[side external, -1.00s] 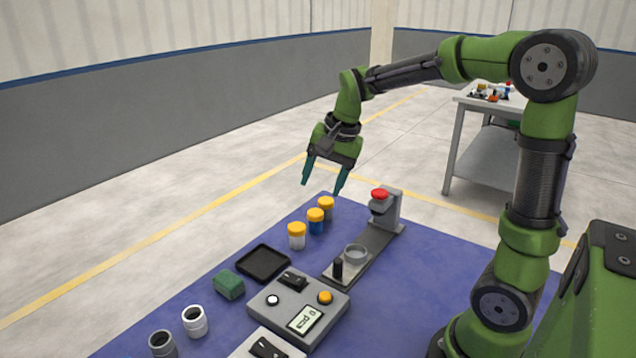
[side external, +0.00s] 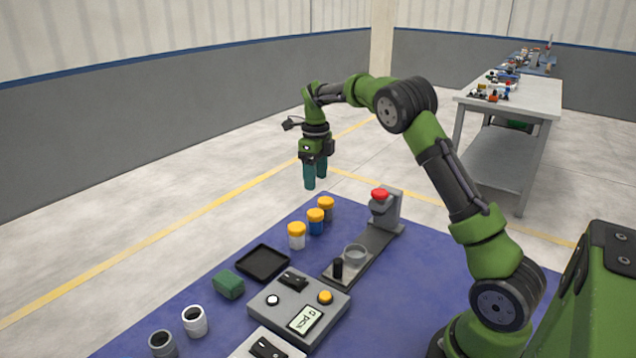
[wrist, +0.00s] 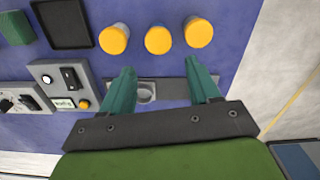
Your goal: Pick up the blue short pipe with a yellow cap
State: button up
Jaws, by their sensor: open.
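The blue short pipe with a yellow cap (side external: 316,222) stands upright on the blue mat, in the middle of a row of three capped pipes. In the wrist view its yellow cap (wrist: 158,40) is the middle of three, and its blue body is mostly hidden. A white capped pipe (side external: 297,236) stands on one side and a grey capped pipe (side external: 326,208) on the other. My gripper (side external: 316,184) is above the row, pointing down, clear of the pipes. In the wrist view my gripper (wrist: 161,82) is open and empty, its teal fingers apart.
A press-like fixture with a red top (side external: 380,195) stands right of the row. A black tray (side external: 263,263), a green block (side external: 229,285) and a grey control box (side external: 298,305) lie nearer. Two open pipes (side external: 194,321) stand at the front left. A side table (side external: 510,100) is behind.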

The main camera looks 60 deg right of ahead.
aim_at(315, 212)
notch_tip(315, 212, down, 13)
jog(key=shift+s+a+r, duration=0.1)
jog(key=shift+a+r, duration=0.05)
jog(key=shift+r, duration=0.05)
dwell(0.3)
jog(key=shift+c, duration=0.2)
jog(key=c, duration=0.8)
jog(key=shift+o, duration=0.2)
jog(key=shift+r, duration=0.1)
